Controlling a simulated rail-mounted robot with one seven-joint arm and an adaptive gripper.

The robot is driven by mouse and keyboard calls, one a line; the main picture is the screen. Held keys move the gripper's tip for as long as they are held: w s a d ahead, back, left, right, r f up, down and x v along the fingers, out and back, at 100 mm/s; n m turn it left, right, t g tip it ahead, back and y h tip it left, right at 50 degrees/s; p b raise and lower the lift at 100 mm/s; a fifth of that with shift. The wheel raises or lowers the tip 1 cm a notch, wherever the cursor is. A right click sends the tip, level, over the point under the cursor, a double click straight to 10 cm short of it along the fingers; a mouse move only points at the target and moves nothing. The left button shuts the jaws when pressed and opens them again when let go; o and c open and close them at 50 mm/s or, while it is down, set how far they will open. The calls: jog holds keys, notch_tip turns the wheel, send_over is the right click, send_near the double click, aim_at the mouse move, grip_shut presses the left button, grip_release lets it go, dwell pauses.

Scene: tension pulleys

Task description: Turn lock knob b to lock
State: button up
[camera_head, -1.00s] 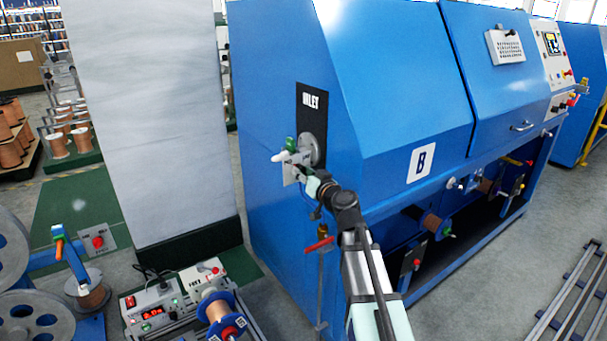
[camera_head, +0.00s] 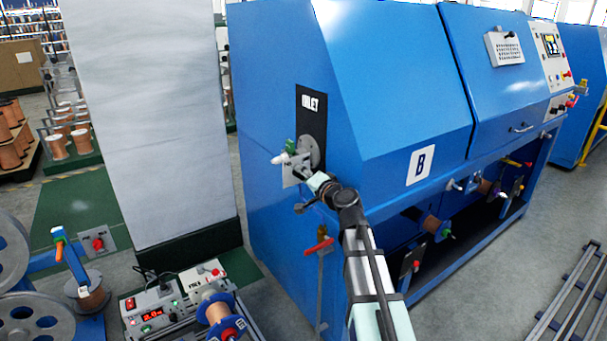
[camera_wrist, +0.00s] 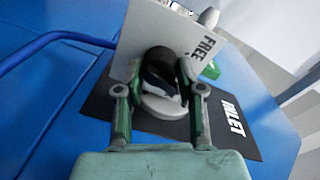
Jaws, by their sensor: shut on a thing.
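The lock knob is a dark knob (camera_wrist: 158,62) standing out from a pale plate (camera_wrist: 150,30) marked FREE on the INLET side of blue machine B. My gripper (camera_wrist: 160,78) has its two fingers closed around the knob in the wrist view. Any other marking on the plate is hidden. In the head view the plate (camera_head: 290,180) shows below the round grey fitting, and my gripper (camera_head: 312,180) reaches it from the right. The knob itself is hidden there. I cannot tell its exact angle.
A round grey fitting (camera_head: 311,150) with a white-tipped lever (camera_head: 279,158) and green part (camera_head: 291,146) sits just above the plate. A red-handled valve (camera_head: 318,246) is below. A blue curved bar (camera_wrist: 55,40) crosses the wrist view's left. A pale pillar (camera_head: 150,120) stands to the left.

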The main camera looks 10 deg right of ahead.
jog(key=m, duration=0.2)
jog(key=m+p, duration=0.1)
jog(key=m, duration=0.1)
jog(key=shift+w+d+r+p, duration=0.1)
jog(key=shift+r+p, duration=0.1)
jog(key=shift+p, duration=0.1)
jog(key=shift+o, duration=0.2)
jog(key=shift+f+m+y+p, duration=0.1)
jog(key=shift+m+y+p, duration=0.35)
jog(key=shift+m, duration=1.15)
jog(key=shift+f, duration=0.1)
jog(key=o, duration=1.1)
jog(key=v, duration=1.2)
